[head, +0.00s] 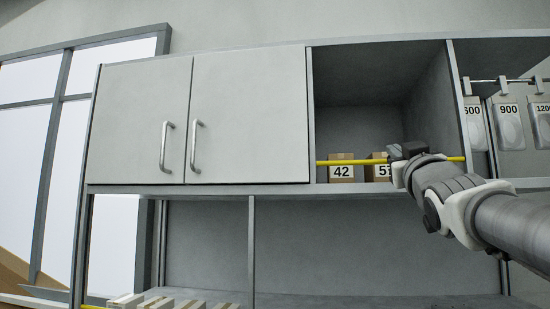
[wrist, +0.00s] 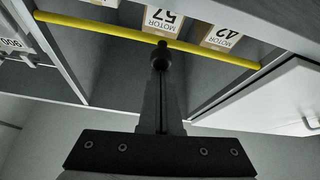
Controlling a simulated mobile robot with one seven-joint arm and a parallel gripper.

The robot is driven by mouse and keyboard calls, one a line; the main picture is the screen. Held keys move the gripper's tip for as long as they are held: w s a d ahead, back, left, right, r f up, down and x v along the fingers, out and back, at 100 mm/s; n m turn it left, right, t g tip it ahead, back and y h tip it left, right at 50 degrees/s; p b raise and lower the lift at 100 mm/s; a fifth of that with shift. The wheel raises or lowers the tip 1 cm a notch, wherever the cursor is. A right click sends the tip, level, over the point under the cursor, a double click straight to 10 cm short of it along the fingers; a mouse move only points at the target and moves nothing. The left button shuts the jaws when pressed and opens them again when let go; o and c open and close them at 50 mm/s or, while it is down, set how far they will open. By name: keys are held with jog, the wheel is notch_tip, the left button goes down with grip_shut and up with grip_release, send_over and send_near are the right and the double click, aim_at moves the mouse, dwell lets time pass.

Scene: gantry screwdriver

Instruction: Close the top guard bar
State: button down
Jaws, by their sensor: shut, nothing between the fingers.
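The top guard bar (head: 348,162) is a thin yellow rod lying level across the lower front of the open upper compartment, from its left wall to its right post. In the wrist view the yellow bar (wrist: 95,27) runs across the top of the picture, slightly slanted. My gripper (wrist: 161,48) is shut and empty, its fingertips overlapping the middle of the bar. I cannot tell whether they touch it. In the head view my gripper (head: 394,152) is at the bar right of centre, and my wrist hides part of the bar.
Behind the bar stand boxes marked 42 (head: 341,170) and 57 (head: 378,172). Closed cabinet doors (head: 245,120) with handles are at left. Numbered tags (head: 508,125) hang from a rail at right. More boxes (head: 160,302) sit at lower left.

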jog(key=shift+f, duration=0.1)
notch_tip(320, 180, up, 4)
jog(key=p, duration=0.3)
jog(key=b+v, duration=0.3)
jog(key=v, duration=0.7)
jog(key=shift+s+a, duration=0.25)
jog(key=shift+a, duration=0.15)
jog(key=s+a+f+g+y+p, duration=0.1)
jog(key=a+f+g+p, duration=0.3)
jog(key=f, duration=0.8)
jog(key=a+f+g+y, duration=0.1)
jog(key=f+g, duration=0.4)
jog(key=f, duration=0.7)
jog(key=s+a+f+g+y+p, duration=0.1)
jog(key=s+a+f+g, duration=0.1)
jog(key=s+f+g, duration=0.2)
jog(key=s+a+f+g+y+p, duration=0.1)
jog(key=s+a+f+g, duration=0.2)
jog(key=s+f, duration=0.6)
notch_tip(320, 180, down, 6)
jog(key=shift+s+a+r+g, duration=0.15)
jog(key=shift+s+a+g, duration=0.25)
jog(key=shift+g, duration=0.4)
